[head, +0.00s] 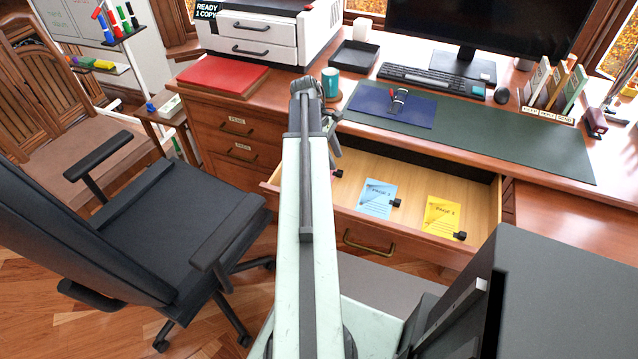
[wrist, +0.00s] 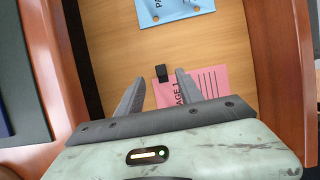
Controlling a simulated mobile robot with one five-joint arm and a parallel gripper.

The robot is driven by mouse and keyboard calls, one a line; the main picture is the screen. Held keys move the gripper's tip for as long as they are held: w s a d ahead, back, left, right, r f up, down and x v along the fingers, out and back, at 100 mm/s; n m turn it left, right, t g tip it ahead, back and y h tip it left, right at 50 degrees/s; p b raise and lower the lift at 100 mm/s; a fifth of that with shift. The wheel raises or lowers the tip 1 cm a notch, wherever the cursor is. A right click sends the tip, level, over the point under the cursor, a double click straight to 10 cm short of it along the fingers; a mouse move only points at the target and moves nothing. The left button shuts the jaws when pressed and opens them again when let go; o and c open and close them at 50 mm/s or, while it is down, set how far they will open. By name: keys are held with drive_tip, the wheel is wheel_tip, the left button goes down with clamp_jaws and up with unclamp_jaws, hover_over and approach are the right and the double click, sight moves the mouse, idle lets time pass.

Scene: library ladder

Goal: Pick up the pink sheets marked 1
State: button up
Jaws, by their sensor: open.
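The pink sheets marked PAGE 1 (wrist: 212,84) lie in the open drawer, with a black clip (wrist: 162,73) at one corner. In the wrist view my gripper (wrist: 160,78) is open. Its two fingers are on either side of the clip, apart from it in the picture. The lower part of the sheets is hidden behind my gripper. In the head view my arm covers most of the pink sheets; only the clip end (head: 337,173) shows. My gripper (head: 334,138) is partly hidden there.
Blue sheets (head: 377,198) and yellow sheets (head: 442,216), each with a black clip, lie to the right in the drawer (head: 425,178). The drawer walls surround them. The desk with a green mat (head: 480,130) is behind, and an office chair (head: 190,220) stands left.

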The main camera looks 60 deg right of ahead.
sight(341, 172)
drive_tip(key=b+x, duration=0.5)
drive_tip(key=shift+f, duration=0.2)
drive_tip(key=shift+r, duration=0.2)
clamp_jaws()
drive_tip(key=shift+r+p, duration=0.1)
drive_tip(key=shift+p, duration=0.25)
wheel_tip(341, 172, up, 10)
drive_tip(key=p, duration=0.9)
drive_tip(key=shift+p, duration=0.4)
